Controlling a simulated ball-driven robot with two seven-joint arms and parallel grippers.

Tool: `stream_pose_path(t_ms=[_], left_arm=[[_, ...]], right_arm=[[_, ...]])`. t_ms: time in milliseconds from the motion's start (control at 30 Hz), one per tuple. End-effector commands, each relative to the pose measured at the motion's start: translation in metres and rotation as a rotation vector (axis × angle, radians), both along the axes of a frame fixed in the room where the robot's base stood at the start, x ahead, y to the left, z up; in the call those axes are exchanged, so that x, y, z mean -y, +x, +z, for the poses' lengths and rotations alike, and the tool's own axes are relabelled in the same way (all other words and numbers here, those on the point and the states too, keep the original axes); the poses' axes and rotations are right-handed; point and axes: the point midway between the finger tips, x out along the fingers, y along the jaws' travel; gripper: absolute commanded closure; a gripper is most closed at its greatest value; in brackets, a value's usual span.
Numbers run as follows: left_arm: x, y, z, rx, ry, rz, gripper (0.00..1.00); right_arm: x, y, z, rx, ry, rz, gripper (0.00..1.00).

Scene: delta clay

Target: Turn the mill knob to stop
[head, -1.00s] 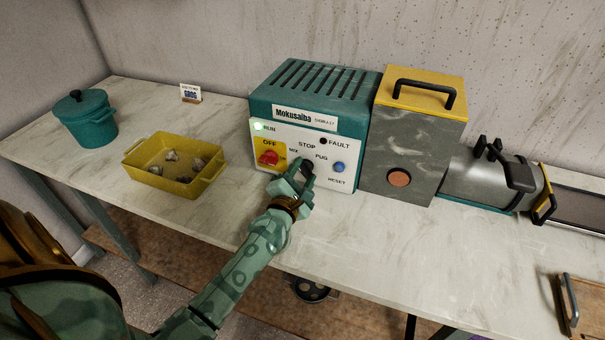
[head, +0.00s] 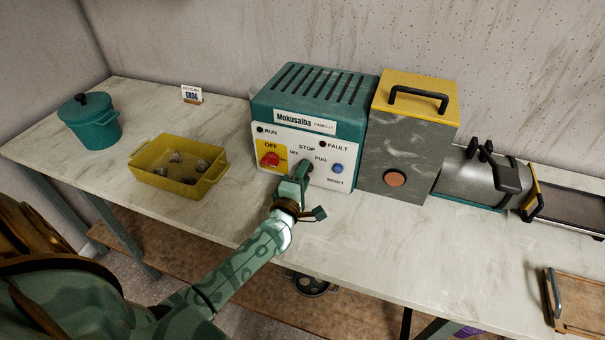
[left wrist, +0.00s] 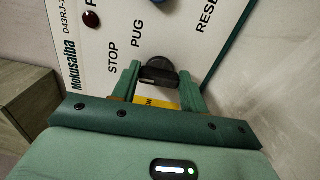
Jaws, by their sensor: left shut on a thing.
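The mill (head: 312,105) is a teal box with a white front panel, marked Mokusaiba. Its black knob (left wrist: 158,74) sits among the MIX, STOP and PUG labels. My left gripper (left wrist: 159,84) has one finger on each side of the knob and is shut on it. In the head view my left gripper (head: 302,172) covers most of the knob, so I cannot tell exactly where it points. The RUN lamp (head: 260,130) is dark, and so is the FAULT lamp (head: 323,144). My right gripper is not in view.
A red OFF button (head: 269,159) on yellow and a blue RESET button (head: 338,168) flank the knob. A grey, yellow-topped block (head: 408,150) stands right of the panel. A yellow tray (head: 165,179) with several lumps and a teal pot (head: 92,125) stand left.

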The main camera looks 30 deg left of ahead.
Motion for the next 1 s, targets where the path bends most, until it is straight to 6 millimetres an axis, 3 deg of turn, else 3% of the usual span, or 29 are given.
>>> stream_pose_path(t_ms=[567, 600, 667, 1000], left_arm=[[0.0011, -0.0004, -0.0022, -0.013, 0.039, -0.002, 0.79], [0.001, -0.0005, -0.0023, -0.013, 0.039, -0.002, 0.51], [0.001, -0.0005, -0.0022, -0.013, 0.039, -0.002, 0.35], [0.0011, -0.0034, -0.0011, -0.011, 0.038, -0.001, 0.35]], right_arm=[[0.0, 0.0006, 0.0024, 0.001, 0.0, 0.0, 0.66], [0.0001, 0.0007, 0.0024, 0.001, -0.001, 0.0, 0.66], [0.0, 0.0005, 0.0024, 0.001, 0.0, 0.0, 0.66], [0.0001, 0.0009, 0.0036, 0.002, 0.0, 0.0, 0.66]])
